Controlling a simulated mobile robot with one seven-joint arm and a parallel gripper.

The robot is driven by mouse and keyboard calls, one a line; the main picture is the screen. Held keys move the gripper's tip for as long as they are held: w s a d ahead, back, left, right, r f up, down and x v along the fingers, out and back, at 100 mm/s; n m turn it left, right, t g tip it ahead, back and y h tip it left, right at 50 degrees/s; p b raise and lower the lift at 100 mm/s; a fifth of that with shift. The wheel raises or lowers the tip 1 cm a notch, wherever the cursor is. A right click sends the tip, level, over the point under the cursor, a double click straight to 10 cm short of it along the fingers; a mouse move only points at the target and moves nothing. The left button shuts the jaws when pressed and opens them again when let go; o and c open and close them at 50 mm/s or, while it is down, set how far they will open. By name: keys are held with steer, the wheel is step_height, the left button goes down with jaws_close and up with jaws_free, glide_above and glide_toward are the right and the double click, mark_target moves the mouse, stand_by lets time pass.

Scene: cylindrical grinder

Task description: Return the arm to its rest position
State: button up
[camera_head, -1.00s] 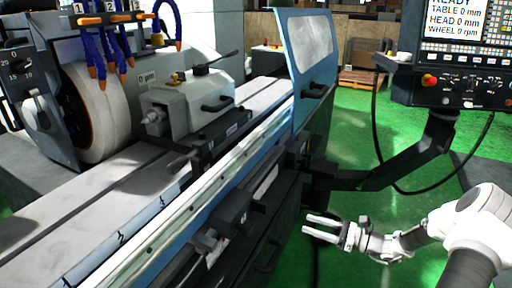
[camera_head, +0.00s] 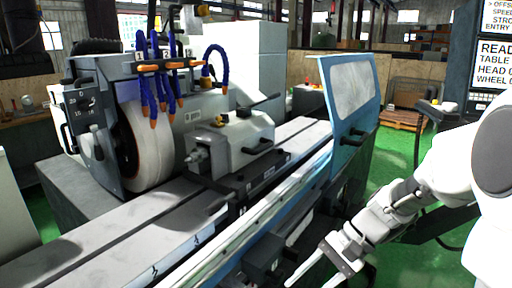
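My arm (camera_head: 436,178) comes in from the right side of the head view, its large white joint near the right edge. My gripper (camera_head: 330,274) is at the lower middle right, pointing down and left, in front of the grinder's front side. Its two white fingers are spread apart with nothing seen between them. The fingertips run to the bottom edge of the picture. The grinder (camera_head: 243,140) fills the left and middle of the view.
The blue guard door (camera_head: 346,100) stands upright at the right end of the grinder table (camera_head: 110,237). The control panel (camera_head: 493,65) is at the upper right, partly behind my arm. Green floor (camera_head: 393,170) is open beyond the door. A wooden pallet (camera_head: 399,119) lies further back.

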steer(key=s+r+n+h+p, duration=0.2)
steer(key=s+r+n+h, duration=0.4)
steer(key=s, duration=0.6)
steer(key=w+d+r+n+t+h, duration=0.2)
steer(key=d+r+t, duration=0.1)
steer(key=r+t, duration=0.4)
stand_by(1.2)
